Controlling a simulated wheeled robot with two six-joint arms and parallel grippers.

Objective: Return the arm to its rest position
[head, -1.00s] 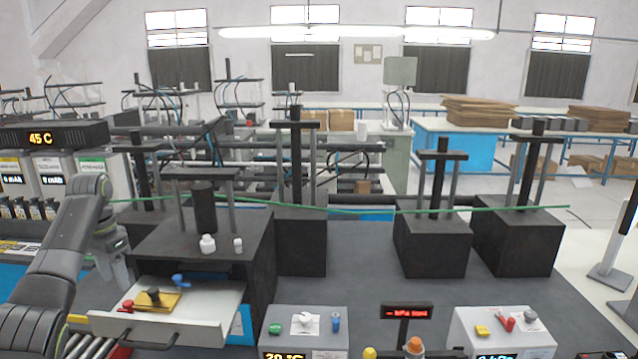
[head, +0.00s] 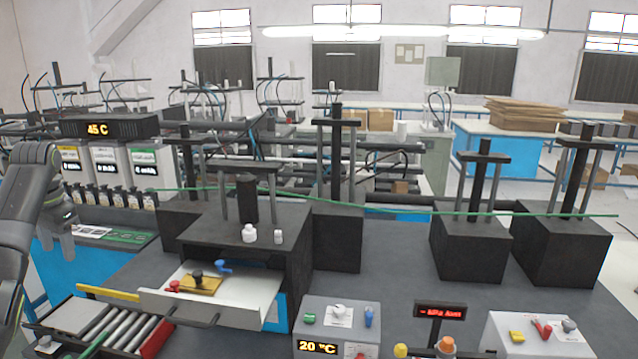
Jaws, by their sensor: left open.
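My left arm comes in at the left edge of the head view, bent at a dark elbow. Its gripper (head: 62,240) hangs downward, open, with nothing seen between its fingers. It is left of the pulled-out tray (head: 250,305) and apart from it. The tray holds a yellow block (head: 201,285) with a black knob, with a red piece and a blue piece (head: 223,266) beside it. My right gripper is not in view.
A dark press block (head: 300,262) stands behind the tray. A roller conveyor (head: 118,325) lies at the front left. A row of dark bottles (head: 105,194) stands behind the gripper. A grey control box (head: 370,330) showing 20 °C stands right of the tray.

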